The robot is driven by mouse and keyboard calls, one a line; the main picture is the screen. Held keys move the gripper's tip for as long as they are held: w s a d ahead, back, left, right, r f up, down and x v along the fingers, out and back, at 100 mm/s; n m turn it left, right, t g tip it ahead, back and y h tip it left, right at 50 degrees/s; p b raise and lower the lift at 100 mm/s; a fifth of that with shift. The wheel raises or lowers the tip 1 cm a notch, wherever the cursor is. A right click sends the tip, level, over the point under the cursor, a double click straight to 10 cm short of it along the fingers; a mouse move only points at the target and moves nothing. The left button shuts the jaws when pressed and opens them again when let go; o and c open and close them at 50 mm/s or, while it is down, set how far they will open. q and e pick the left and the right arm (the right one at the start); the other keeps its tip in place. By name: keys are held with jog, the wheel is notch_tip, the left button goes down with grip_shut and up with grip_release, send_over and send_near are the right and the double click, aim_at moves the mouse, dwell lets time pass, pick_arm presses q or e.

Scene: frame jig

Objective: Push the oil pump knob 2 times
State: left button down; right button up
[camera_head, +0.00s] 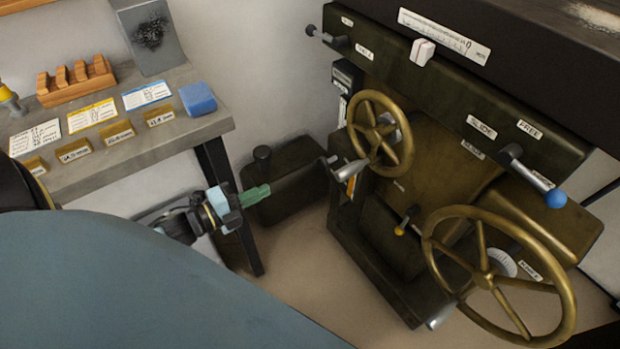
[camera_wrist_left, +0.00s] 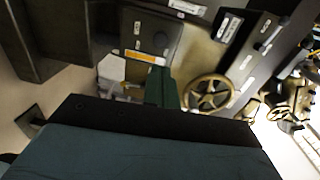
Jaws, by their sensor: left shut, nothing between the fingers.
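My left gripper (camera_head: 256,195) has green fingertips and is shut and empty. The green fingers also show in the left wrist view (camera_wrist_left: 161,88). My right gripper is not in view.
A dark green machine (camera_head: 400,270) stands right of the box, with a small brass handwheel (camera_head: 378,135), a large handwheel (camera_head: 484,281) and a blue-tipped lever (camera_head: 556,198). A grey bench (camera_head: 190,135) with cards, a wooden rack (camera_head: 76,80) and a blue block (camera_head: 198,98) is on the left.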

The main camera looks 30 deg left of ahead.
aim_at(320, 164)
pick_arm(q)
jog(key=shift+d+r, duration=0.1)
jog(key=shift+r, duration=0.15)
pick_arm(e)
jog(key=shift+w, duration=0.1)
pick_arm(q)
jog(key=shift+w, duration=0.1)
